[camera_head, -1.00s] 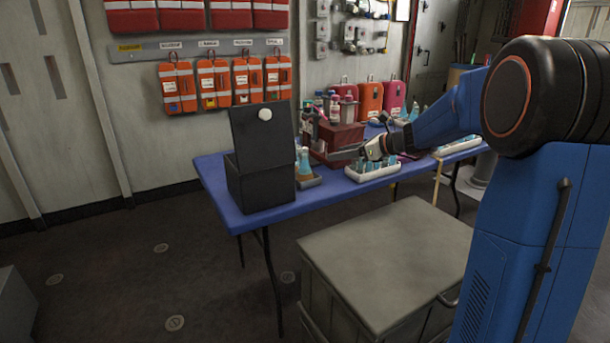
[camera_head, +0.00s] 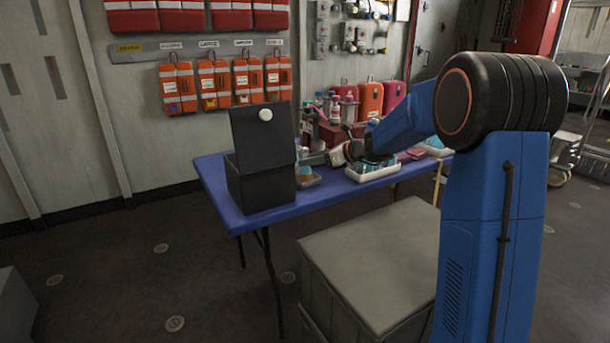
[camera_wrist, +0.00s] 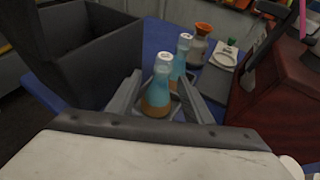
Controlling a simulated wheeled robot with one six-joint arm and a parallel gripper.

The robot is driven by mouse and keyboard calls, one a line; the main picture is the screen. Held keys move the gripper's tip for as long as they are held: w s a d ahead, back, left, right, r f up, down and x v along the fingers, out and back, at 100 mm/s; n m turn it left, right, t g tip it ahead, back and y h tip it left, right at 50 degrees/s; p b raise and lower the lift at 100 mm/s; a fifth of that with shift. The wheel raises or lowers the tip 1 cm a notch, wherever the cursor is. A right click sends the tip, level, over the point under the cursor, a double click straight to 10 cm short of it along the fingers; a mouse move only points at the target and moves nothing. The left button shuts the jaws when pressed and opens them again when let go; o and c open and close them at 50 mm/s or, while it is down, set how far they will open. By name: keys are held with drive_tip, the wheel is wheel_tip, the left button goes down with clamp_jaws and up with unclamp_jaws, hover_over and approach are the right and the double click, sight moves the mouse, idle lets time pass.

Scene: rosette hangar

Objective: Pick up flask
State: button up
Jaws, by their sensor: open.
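In the wrist view a flask (camera_wrist: 158,88) with blue upper glass, an amber base and a white cap stands upright in front of my gripper (camera_wrist: 163,88). My gripper is open, with one finger on each side of this flask; I cannot tell whether they touch it. A second similar flask (camera_wrist: 182,58) stands just behind it. In the head view a flask (camera_head: 304,162) shows on a small tray beside the black box, and my gripper (camera_head: 322,158) is close to its right.
An open black box (camera_head: 262,180) stands left of the flasks on the blue table (camera_head: 215,172). A dark red case (camera_head: 340,132) is behind and right. A white tray (camera_head: 372,173) lies to the right. A grey crate (camera_head: 370,250) stands in front of the table.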

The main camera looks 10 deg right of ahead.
drive_tip(key=x, duration=0.3)
drive_tip(key=shift+w+f, duration=0.1)
drive_tip(key=shift+w, duration=0.05)
clamp_jaws()
wheel_tip(320, 180, up, 20)
idle(1.6)
